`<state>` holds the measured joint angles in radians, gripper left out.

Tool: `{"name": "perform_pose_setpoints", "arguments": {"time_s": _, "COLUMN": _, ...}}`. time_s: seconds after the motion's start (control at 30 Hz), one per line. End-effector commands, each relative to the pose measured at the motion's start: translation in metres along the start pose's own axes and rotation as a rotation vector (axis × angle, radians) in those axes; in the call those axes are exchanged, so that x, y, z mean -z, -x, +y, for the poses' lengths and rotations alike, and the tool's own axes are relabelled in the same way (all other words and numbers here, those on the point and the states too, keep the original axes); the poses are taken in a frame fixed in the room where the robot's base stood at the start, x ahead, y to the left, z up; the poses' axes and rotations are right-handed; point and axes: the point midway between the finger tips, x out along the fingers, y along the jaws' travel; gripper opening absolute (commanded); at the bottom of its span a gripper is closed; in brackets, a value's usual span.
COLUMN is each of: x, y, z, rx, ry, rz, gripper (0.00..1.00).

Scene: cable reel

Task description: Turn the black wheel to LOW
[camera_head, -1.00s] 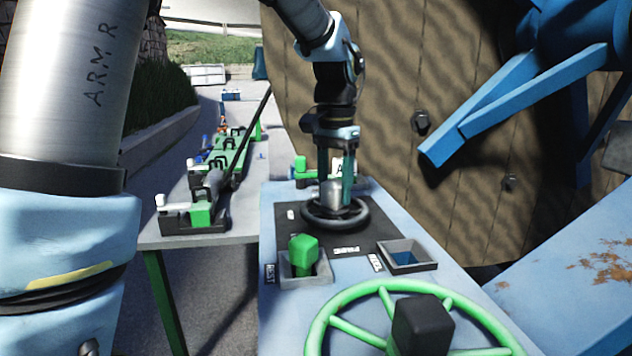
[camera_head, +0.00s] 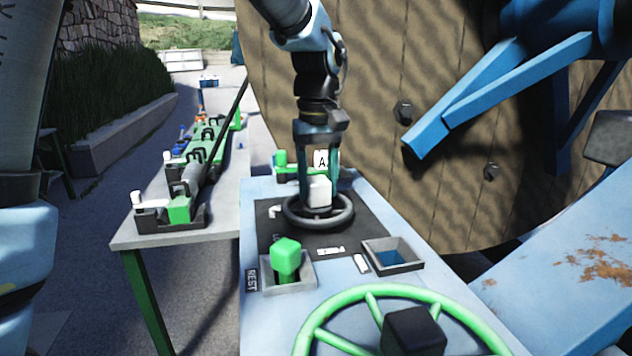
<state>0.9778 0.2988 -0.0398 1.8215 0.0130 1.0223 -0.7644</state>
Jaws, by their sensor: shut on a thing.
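The black wheel (camera_head: 345,217) lies flat on a dark plate (camera_head: 270,241) on the blue-grey console. A pale, light-coloured hub block (camera_head: 319,193) stands at its middle. My gripper (camera_head: 319,190) points down over the wheel, with its fingers on either side of the hub block and shut on it. White markings are on the dark plate, one at the wheel's left and one in front of it. They are too small or partly hidden to read, so I cannot tell which one is LOW.
A grey table (camera_head: 140,238) with green fixtures is at left. The large wooden reel (camera_head: 385,170) rises behind, with blue beams at right.

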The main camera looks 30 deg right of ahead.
Motion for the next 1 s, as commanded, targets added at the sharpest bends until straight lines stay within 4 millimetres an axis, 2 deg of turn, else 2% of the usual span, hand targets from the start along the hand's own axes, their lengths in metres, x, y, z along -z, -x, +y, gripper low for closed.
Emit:
{"name": "perform_pose_setpoints", "arguments": {"time_s": 0.6, "x": 0.0018, "y": 0.0018, "z": 0.0005, "rx": -0.003, "ry": 0.552, "rz": 0.004, "gripper": 0.00}}
{"name": "perform_pose_setpoints", "arguments": {"time_s": 1.0, "x": 0.0020, "y": 0.0013, "z": 0.0003, "rx": -0.003, "ry": 0.744, "rz": 0.003, "gripper": 0.00}}
